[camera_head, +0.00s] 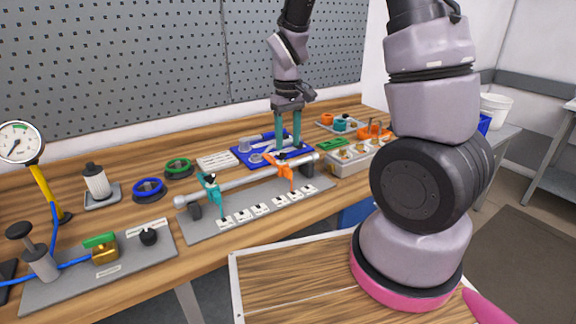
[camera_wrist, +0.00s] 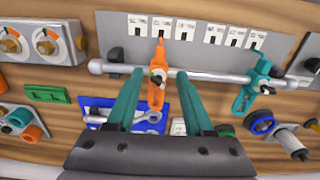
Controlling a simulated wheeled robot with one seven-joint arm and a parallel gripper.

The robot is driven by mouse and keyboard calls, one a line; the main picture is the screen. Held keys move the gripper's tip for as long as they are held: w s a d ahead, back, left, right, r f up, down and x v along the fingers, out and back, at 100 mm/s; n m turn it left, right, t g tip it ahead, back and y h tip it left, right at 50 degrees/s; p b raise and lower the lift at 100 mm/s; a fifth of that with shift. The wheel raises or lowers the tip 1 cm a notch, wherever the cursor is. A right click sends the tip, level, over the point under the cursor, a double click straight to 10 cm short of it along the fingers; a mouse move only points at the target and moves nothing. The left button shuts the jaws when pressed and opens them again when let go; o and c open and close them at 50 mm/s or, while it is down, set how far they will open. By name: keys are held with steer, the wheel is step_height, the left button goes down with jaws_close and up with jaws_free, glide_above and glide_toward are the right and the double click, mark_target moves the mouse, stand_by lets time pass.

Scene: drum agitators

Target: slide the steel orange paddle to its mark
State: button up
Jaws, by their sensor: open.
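The orange paddle (camera_head: 283,172) hangs on a horizontal steel rail (camera_head: 245,180), toward the rail's right end in the head view. Its tip points at the row of small white mark cards (camera_head: 260,208), near the second card from the right. A teal paddle (camera_head: 210,188) sits on the same rail further left. My gripper (camera_head: 289,146) is open with teal fingers, behind the orange paddle in the head view. In the wrist view the orange paddle (camera_wrist: 157,78) shows between my two fingers (camera_wrist: 157,75), with visible gaps on both sides. Which card is its mark I cannot tell.
A blue tray (camera_head: 245,155) with tools lies behind the rail. A panel with dials (camera_head: 350,152) stands close to the rail's right end. Blue (camera_head: 149,190) and green (camera_head: 178,168) rings, a valve board (camera_head: 100,265) and a gauge (camera_head: 20,140) are at the left.

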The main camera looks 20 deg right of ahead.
mark_target(288, 169)
step_height(288, 169, down, 9)
steer(key=shift+r, duration=0.1)
stand_by(0.3)
jaws_close()
stand_by(1.3)
